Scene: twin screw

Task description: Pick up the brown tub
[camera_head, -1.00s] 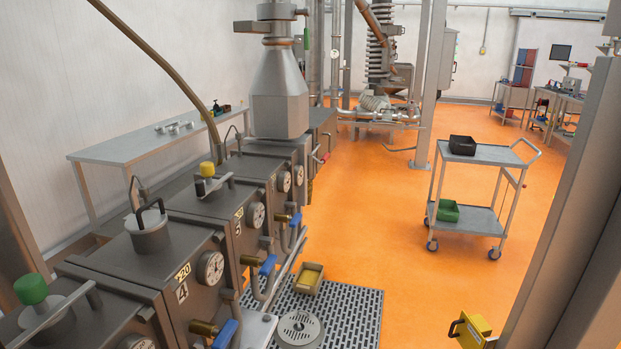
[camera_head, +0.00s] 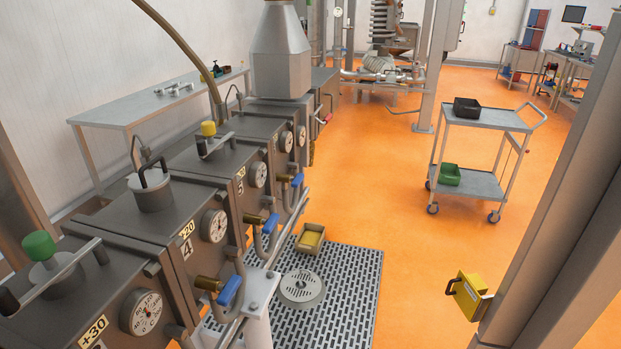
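A small brownish tub (camera_head: 310,239) with something yellow inside sits low at the far edge of the floor grating, beside the row of grey machine blocks. It stands upright and most of it shows, though its lower left side is close to the machine pipes. Neither of my grippers is in view.
A grey cart (camera_head: 487,122) at right holds a dark, blackish tub (camera_head: 467,108) on top and a green tub (camera_head: 449,174) below. The machine (camera_head: 170,215) with blue-handled valves lines the left. A yellow box (camera_head: 467,296) is by the right column. Orange floor between is clear.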

